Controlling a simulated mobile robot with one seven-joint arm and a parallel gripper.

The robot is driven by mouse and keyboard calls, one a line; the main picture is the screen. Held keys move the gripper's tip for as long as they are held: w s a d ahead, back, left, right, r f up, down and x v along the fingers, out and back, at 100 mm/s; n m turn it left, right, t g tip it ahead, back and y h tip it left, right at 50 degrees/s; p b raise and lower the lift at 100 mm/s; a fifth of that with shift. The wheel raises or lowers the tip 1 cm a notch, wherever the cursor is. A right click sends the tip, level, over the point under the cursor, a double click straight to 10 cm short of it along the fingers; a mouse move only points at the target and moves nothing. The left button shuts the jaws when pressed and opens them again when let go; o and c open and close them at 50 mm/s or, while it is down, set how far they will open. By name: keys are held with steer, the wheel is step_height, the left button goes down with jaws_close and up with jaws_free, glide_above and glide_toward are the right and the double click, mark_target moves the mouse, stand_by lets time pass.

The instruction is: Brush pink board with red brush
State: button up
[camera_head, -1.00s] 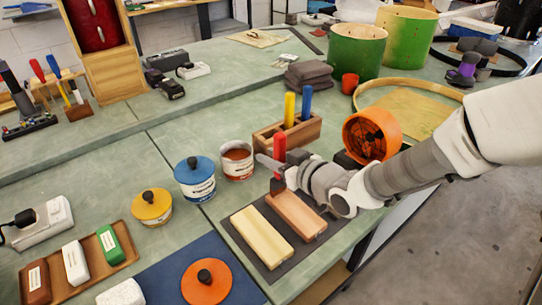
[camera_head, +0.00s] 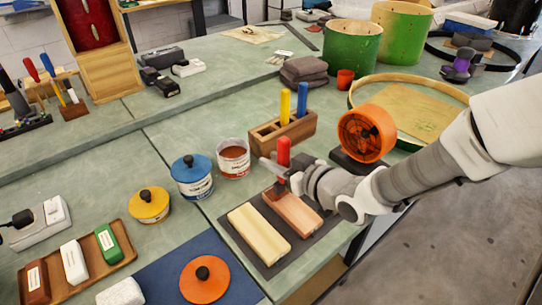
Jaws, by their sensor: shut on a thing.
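The red brush (camera_head: 284,152) is upright in my gripper (camera_head: 279,174), its red handle showing above the jaws. My gripper is shut on it, over the far end of the pink board (camera_head: 297,214). The brush's lower end is mostly hidden by the gripper, so I cannot tell whether it touches the board. The pink board lies on a dark mat (camera_head: 273,267), beside a pale yellow board (camera_head: 259,234) on its left.
A wooden holder (camera_head: 268,136) with blue and yellow handles stands behind. An open tin (camera_head: 233,158) and a blue-lidded tin (camera_head: 192,176) stand left of the gripper. An orange fan-like thing (camera_head: 366,133) stands close behind my arm. An orange lid (camera_head: 204,279) lies front left.

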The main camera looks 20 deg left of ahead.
steer(key=shift+s+d, duration=0.1)
steer(key=shift+d, duration=0.15)
steer(key=shift+d, duration=0.1)
steer(key=shift+s+d+p, duration=0.25)
steer(key=shift+s+d, duration=0.1)
steer(key=shift+d, duration=0.3)
steer(key=shift+s+d+p, duration=0.25)
steer(key=shift+s+d, duration=0.1)
steer(key=shift+d, duration=0.25)
steer(key=shift+d, duration=0.1)
steer(key=shift+s+d, duration=0.35)
steer(key=shift+d, duration=0.3)
steer(key=shift+d+f, duration=0.1)
steer(key=shift+f, duration=0.05)
steer(key=shift+s+d+b, duration=0.4)
steer(key=shift+d+b, duration=0.1)
steer(key=shift+b, duration=0.05)
steer(key=shift+d+r+b, duration=0.25)
steer(key=shift+d+b, duration=0.05)
steer(key=shift+b, duration=1.35)
steer(key=shift+s+d+f+b, duration=0.2)
steer(key=shift+s+d+b, duration=0.15)
steer(key=shift+b, duration=1.45)
